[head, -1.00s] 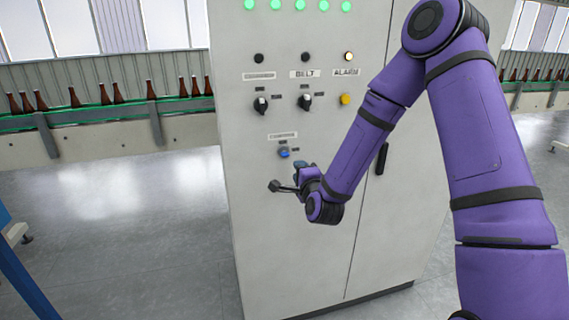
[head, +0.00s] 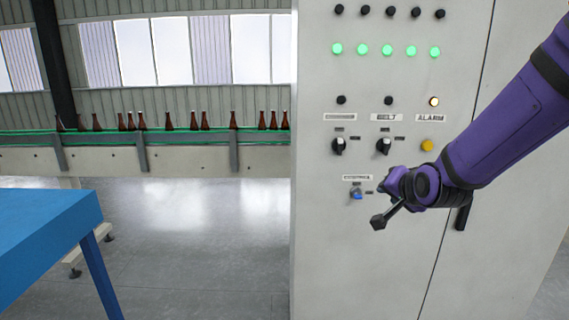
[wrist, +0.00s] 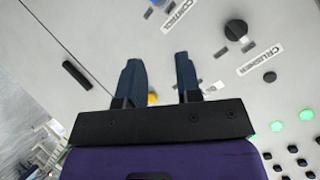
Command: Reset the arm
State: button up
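My gripper (head: 379,205) is at the front of the grey control cabinet (head: 350,265), just right of and below the blue knob (head: 357,193) in the head view. My purple arm reaches in from the upper right. In the wrist view my gripper (wrist: 160,68) has its two dark fingers spread apart with nothing between them but the cabinet's face behind. The yellow button (wrist: 152,98) shows partly behind the fingers' base. I cannot tell the exact distance from the fingers to the cabinet.
The cabinet carries two black selector knobs (head: 338,146) (head: 383,146), a lit alarm lamp (head: 434,101), a yellow button (head: 427,145) and a row of green lamps (head: 388,50). A blue table (head: 45,225) stands at the left. A conveyor (head: 200,160) carries several amber bottles behind. Open floor (head: 200,260) lies between.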

jog(key=s+d+r+n+g, duration=0.1)
jog(key=s+r+n+g, duration=0.1)
jog(key=s, duration=0.8)
jog(key=s+d+r+n+g, duration=0.2)
jog(key=s+r, duration=0.2)
jog(key=s, duration=0.6)
jog(key=s+d+r+n+g+h, duration=0.1)
jog(key=s+d+r+n+g, duration=0.1)
jog(key=s, duration=0.7)
jog(key=shift+s+d+r+n+g, duration=0.25)
jog(key=shift+s+r+n+g, duration=0.2)
jog(key=shift+r, duration=0.35)
jog(key=shift+w, duration=0.1)
